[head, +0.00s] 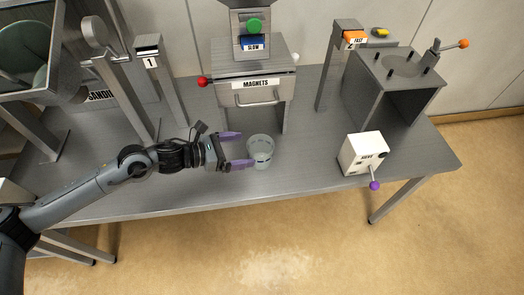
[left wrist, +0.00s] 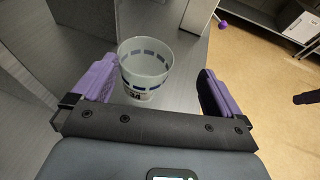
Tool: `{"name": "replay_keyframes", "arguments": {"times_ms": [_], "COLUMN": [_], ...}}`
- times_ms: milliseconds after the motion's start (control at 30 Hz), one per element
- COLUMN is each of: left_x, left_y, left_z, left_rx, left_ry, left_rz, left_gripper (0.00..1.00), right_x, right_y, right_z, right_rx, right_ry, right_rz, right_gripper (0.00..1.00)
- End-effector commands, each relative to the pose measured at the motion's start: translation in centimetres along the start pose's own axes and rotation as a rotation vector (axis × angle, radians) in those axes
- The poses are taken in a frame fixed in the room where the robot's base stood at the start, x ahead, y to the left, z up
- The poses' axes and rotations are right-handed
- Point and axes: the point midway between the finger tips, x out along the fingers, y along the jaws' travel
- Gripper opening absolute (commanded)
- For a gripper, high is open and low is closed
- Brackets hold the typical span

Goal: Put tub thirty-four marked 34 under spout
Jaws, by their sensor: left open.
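The tub marked 34 (head: 261,152) is a clear, whitish cup with dark marks around its rim. It stands upright on the grey table below the magnets box. In the left wrist view the tub (left wrist: 145,65) stands between my finger tips, with "34" partly showing low on its near side. My left gripper (head: 236,150) is open, its purple fingers pointing right toward the tub, with a gap on the right side. The magnets box (head: 256,84) stands on legs behind the tub; no spout outlet is clearly visible.
A white box with a purple-knobbed lever (head: 363,154) stands at the right front. A post marked 1 (head: 150,62) stands left, a post marked 2 (head: 345,40) and a grey hopper frame (head: 392,85) right. The table front is mostly clear.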

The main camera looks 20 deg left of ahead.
Motion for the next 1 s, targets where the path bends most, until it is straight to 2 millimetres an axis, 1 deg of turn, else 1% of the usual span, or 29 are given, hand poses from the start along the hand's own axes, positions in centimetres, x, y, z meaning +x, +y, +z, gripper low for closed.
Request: {"name": "replay_keyframes", "arguments": {"times_ms": [33, 100, 167, 233, 500, 600, 800, 867, 1000], "left_x": [-0.8, -1.5, -1.9, -1.7, 1.8, 2.6, 3.6, 4.2, 6.1], "left_y": [1.0, 1.7, 2.1, 2.4, 2.4, 2.3, 2.3, 2.2, 2.1], "left_z": [-0.3, -0.7, -1.0, -1.2, -1.3, -1.2, -1.4, -1.4, -1.6], "left_rx": [0.012, 0.022, 0.028, 0.031, 0.032, 0.033, 0.033, 0.033, 0.033], "left_ry": [-0.001, -0.009, -0.014, -0.02, -0.023, -0.022, -0.02, -0.021, -0.022], "left_rz": [-0.005, -0.017, -0.024, -0.029, -0.033, -0.033, -0.033, -0.034, -0.033], "left_gripper": [1.0, 1.0, 1.0, 1.0, 1.0, 1.0, 1.0, 1.0, 1.0], "right_x": [-0.1, -0.2, -0.2, -0.1, 0.5, 0.6, 0.9, 1.1, 1.7], "right_y": [0.0, 0.0, 0.0, 0.0, 0.0, 0.1, 0.2, 0.1, 0.1], "right_z": [-0.1, -0.1, -0.1, 0.0, 0.2, 0.2, 0.3, 0.4, 0.6], "right_rx": [0.001, 0.001, 0.001, 0.001, 0.0, -0.003, -0.008, -0.008, -0.008], "right_ry": [0.0, 0.0, 0.0, 0.0, 0.0, -0.001, -0.001, -0.001, -0.001], "right_rz": [-0.001, -0.001, -0.001, -0.001, 0.0, 0.002, 0.006, 0.006, 0.006], "right_gripper": [0.0, 0.0, 0.0, 0.0, 0.0, 0.0, 0.0, 0.0, 0.0]}}
